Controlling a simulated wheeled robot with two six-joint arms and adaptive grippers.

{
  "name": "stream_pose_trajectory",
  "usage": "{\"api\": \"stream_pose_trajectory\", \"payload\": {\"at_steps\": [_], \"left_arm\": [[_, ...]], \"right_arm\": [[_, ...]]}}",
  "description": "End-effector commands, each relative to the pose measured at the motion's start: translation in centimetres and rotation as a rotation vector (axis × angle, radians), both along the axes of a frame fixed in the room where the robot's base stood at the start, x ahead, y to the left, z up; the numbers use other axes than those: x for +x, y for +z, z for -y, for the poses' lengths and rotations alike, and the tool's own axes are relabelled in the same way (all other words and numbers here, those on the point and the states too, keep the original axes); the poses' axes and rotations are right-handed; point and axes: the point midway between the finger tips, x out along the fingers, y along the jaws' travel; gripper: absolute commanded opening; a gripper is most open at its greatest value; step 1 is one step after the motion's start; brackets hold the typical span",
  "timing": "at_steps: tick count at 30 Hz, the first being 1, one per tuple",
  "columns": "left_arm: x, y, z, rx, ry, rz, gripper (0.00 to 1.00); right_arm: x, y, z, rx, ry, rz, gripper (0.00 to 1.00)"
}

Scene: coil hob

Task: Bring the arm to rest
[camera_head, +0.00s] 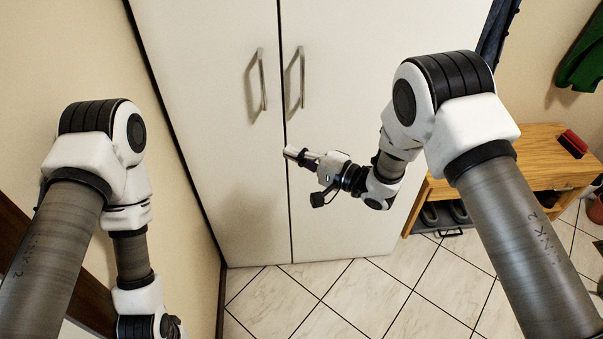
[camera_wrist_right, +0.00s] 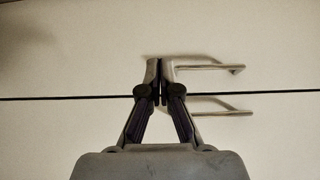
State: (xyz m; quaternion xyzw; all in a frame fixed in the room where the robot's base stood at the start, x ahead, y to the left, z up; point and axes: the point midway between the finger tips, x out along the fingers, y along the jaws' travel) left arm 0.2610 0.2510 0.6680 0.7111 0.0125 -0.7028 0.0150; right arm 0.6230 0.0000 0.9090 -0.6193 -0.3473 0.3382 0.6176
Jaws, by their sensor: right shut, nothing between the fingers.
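My right gripper (camera_head: 291,153) is in front of the seam between two white cabinet doors, below their handles. In the right wrist view its fingertips (camera_wrist_right: 160,72) are together, with nothing between them. In that view the two handles show behind and to the right of the fingertips; whether they touch cannot be told there, but in the head view the gripper is well below them. My left arm (camera_head: 100,190) hangs down at the left, and its gripper's fingers are not in view.
The tall cabinet has a left door (camera_head: 215,80) and a right door (camera_head: 350,60), both shut, with metal handles (camera_head: 262,80) (camera_head: 302,78). A wooden shoe bench (camera_head: 535,150) with a red brush (camera_head: 573,143) stands at the right. Tiled floor (camera_head: 340,300) is clear in front.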

Motion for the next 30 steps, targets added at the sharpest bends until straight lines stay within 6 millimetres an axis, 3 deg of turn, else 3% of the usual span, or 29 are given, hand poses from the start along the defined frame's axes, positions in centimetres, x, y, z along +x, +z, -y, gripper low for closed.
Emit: {"api": "stream_pose_trajectory", "payload": {"at_steps": [3, 7, 14, 17, 20, 23, 26, 29, 30], "left_arm": [[0.0, -0.5, 0.0, 0.000, 0.000, 0.001, 0.31], [0.1, -0.7, 0.0, 0.000, 0.000, 0.001, 0.31], [0.0, -0.6, 0.0, 0.000, 0.000, 0.001, 0.31], [0.0, -0.7, 0.0, 0.000, 0.000, 0.001, 0.31], [0.0, -0.7, 0.0, 0.000, 0.000, 0.001, 0.31], [0.0, -0.7, 0.0, 0.000, 0.000, 0.001, 0.31], [0.0, -0.6, 0.0, 0.000, 0.000, 0.001, 0.31], [0.0, -0.6, 0.0, 0.000, 0.000, 0.001, 0.31], [0.0, -0.6, 0.0, 0.000, 0.000, 0.001, 0.31]], "right_arm": [[-3.1, -0.4, 0.2, -0.001, 0.000, -0.006, 0.00], [-5.1, -0.3, 0.3, -0.001, 0.000, -0.002, 0.00], [-5.9, -0.2, 0.4, 0.000, -0.001, 0.000, 0.00], [-6.0, -1.0, 0.6, 0.003, -0.007, -0.017, 0.00], [-6.7, -4.1, 3.1, 0.018, -0.072, -0.107, 0.00], [-8.5, -9.5, 7.7, -0.071, -0.238, -0.254, 0.00], [-12.2, -15.8, 12.9, -0.346, -0.378, -0.356, 0.00], [-18.1, -21.0, 17.8, -0.686, -0.399, -0.454, 0.00], [-20.9, -22.5, 19.6, -0.828, -0.368, -0.492, 0.00]]}}
